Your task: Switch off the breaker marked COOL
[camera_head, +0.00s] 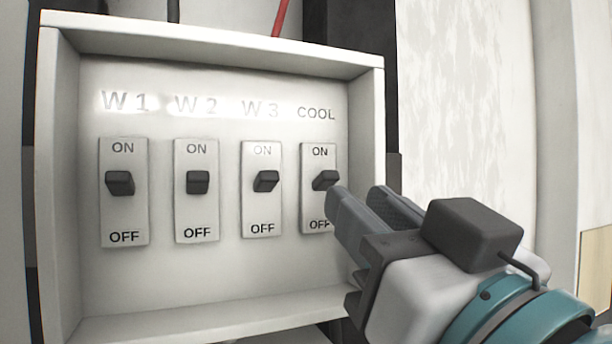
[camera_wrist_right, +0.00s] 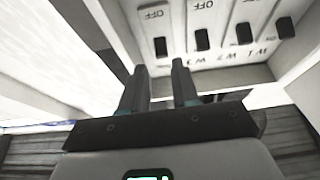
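The COOL breaker (camera_head: 320,215) is the rightmost plate in the white box, with ON above and OFF below. Its dark lever (camera_head: 325,180) sits nearer ON, much like the other levers. My right gripper (camera_head: 357,200) is just right of and below this lever, its near finger covering part of the OFF mark. In the right wrist view the picture is upside down, and the right gripper (camera_wrist_right: 159,75) shows two fingers apart with nothing between them. The COOL lever (camera_wrist_right: 160,46) shows beyond the fingertips, without visible contact. My left gripper is not in view.
Breakers W1 (camera_head: 124,210), W2 (camera_head: 197,215) and W3 (camera_head: 261,210) stand in a row left of COOL. The box's raised right wall (camera_head: 368,130) is close to my right gripper. A red cable (camera_head: 282,16) runs above the box.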

